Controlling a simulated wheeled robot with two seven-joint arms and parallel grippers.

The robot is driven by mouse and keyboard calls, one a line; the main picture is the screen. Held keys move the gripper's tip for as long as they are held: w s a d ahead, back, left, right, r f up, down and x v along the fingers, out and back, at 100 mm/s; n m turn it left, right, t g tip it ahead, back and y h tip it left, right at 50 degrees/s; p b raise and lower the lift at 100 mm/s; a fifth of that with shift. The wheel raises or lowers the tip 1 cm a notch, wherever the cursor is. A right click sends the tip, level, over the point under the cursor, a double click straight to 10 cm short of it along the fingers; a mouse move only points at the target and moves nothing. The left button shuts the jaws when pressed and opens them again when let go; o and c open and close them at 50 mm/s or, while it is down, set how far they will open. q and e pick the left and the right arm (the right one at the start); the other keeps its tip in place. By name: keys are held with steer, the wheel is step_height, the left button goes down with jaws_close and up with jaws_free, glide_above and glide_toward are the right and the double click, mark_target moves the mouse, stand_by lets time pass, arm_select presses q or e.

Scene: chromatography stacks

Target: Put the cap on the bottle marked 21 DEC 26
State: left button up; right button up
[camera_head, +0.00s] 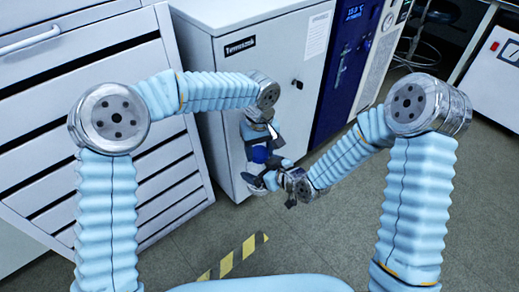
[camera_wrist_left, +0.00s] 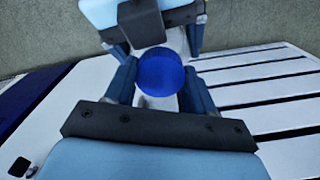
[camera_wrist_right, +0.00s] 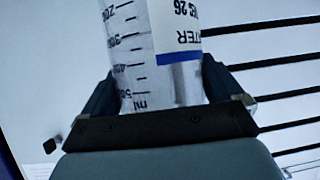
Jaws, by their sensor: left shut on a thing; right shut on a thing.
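A round blue cap (camera_wrist_left: 160,72) sits between the fingers of my left gripper (camera_wrist_left: 160,88), which is shut on it. The cap also shows in the head view (camera_head: 260,154). My right gripper (camera_wrist_right: 160,95) is shut on a clear graduated bottle (camera_wrist_right: 133,60). Its white label (camera_wrist_right: 178,28) appears upside down; part of a date ending in 26 shows, and the rest is cut off. In the left wrist view, the bottle's pale side shows behind and below the cap. The cap is over the bottle's mouth end, but I cannot tell whether it is seated.
A white cabinet (camera_head: 228,80) stands just behind the grippers. A grey drawer unit (camera_head: 60,130) is at the left, and a dark blue unit (camera_head: 345,70) is at the right. Open floor (camera_head: 200,245) lies below, with a yellow-black tape strip (camera_head: 235,256).

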arm_select(q)
steer(key=shift+m, duration=1.2)
steer(key=o, duration=1.2)
steer(key=shift+c, duration=0.2)
steer(key=shift+r, duration=0.1)
steer(key=shift+r, duration=2.2)
steer(key=shift+c, duration=0.4)
